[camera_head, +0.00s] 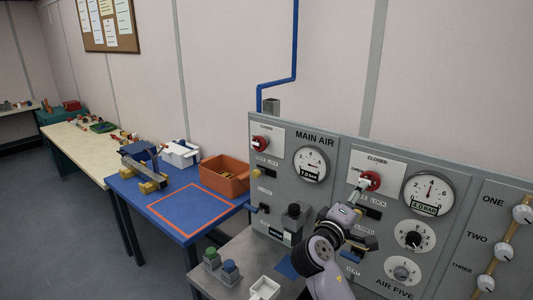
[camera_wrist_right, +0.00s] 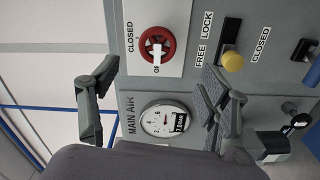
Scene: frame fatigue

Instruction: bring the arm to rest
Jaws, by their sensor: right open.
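My right arm comes up from the bottom of the head view. My left gripper is not in view.
Left is a blue table (camera_head: 150,192) with an orange bin (camera_head: 224,177). The right panel holds more gauges (camera_head: 430,193) and white knobs (camera_head: 503,251).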

